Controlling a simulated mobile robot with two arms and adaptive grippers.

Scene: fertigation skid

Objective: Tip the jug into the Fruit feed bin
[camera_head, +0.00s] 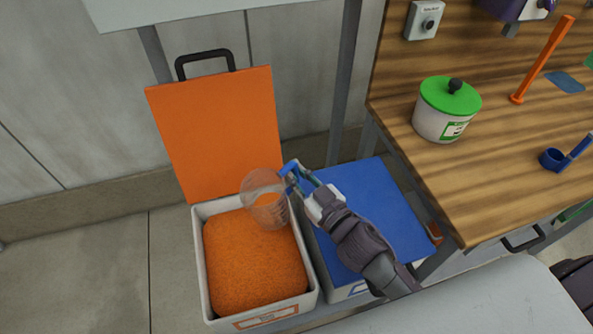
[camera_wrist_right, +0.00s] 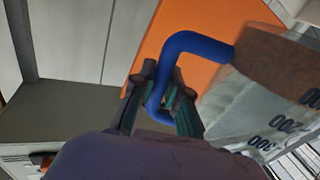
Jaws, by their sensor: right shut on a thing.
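The clear jug (camera_head: 265,203) with a blue handle (camera_wrist_right: 186,42) is held above the open bin with the orange lid (camera_head: 216,133). Its white rim (camera_head: 195,226) surrounds a heap of orange granules (camera_head: 252,262). The front label is too small to read. My right gripper (camera_head: 298,180) is shut on the jug's handle, at the bin's right side. In the right wrist view, my gripper (camera_wrist_right: 160,98) grips the handle, and the jug (camera_wrist_right: 262,112) shows volume marks and a brown layer. The jug looks somewhat tilted in the head view. My left gripper is not in view.
A bin with a closed blue lid (camera_head: 368,210) stands right beside the open one, under my right arm. A metal post (camera_head: 345,80) stands behind.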

